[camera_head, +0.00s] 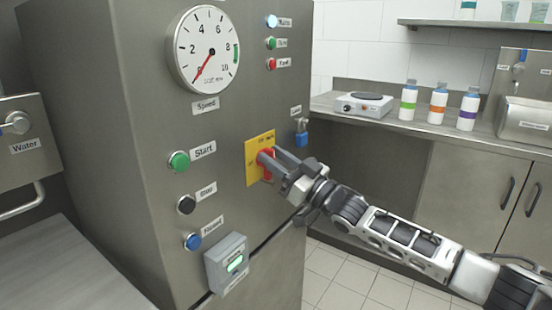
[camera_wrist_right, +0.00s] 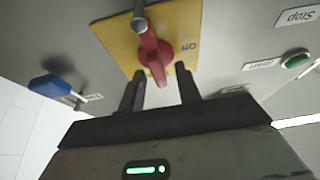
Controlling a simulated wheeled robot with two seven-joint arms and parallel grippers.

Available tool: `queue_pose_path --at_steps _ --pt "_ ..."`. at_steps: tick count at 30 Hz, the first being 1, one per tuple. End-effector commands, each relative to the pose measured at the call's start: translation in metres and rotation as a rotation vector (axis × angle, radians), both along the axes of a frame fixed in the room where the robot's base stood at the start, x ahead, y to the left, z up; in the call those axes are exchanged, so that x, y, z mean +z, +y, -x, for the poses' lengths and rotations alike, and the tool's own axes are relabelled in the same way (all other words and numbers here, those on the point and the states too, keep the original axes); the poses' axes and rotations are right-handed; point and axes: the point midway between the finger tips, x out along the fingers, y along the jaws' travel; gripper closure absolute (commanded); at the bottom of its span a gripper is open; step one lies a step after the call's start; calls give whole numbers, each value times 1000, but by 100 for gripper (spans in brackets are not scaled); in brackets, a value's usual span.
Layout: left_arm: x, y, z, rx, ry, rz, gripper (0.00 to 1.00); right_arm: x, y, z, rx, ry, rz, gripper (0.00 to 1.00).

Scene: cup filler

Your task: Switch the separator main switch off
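The main switch is a red rotary handle (camera_head: 267,153) on a yellow plate (camera_head: 252,172) on the steel machine front. In the right wrist view the red handle (camera_wrist_right: 155,55) stands out from the yellow plate (camera_wrist_right: 118,36), and its grip lies roughly up-down in that picture. The small lettering on the plate is hard to read. My right gripper (camera_head: 272,160) is at the switch. In the wrist view its two fingers (camera_wrist_right: 161,92) are apart, one on each side of the handle's near end. I cannot tell whether they touch it. My left gripper is out of view.
Start (camera_head: 179,161), stop (camera_head: 186,204) and blue (camera_head: 192,241) buttons sit left of the switch. A blue padlock (camera_head: 301,138) hangs to the right. The gauge (camera_head: 206,50) is above. A counter with bottles (camera_head: 438,103) stands behind.

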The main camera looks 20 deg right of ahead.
Motion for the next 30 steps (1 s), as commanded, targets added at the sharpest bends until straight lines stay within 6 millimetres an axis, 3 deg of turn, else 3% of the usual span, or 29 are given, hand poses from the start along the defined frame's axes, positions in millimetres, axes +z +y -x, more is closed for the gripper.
queue_pose_path --at_steps 6,10,20,30 --pt "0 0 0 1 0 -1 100 0 0 0 0 0 0 66" --pt "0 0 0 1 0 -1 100 0 0 0 0 0 0 100" --pt "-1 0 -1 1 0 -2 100 0 0 0 -1 -10 13 100" --pt "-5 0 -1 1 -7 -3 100 -1 1 1 0 -120 155 100"
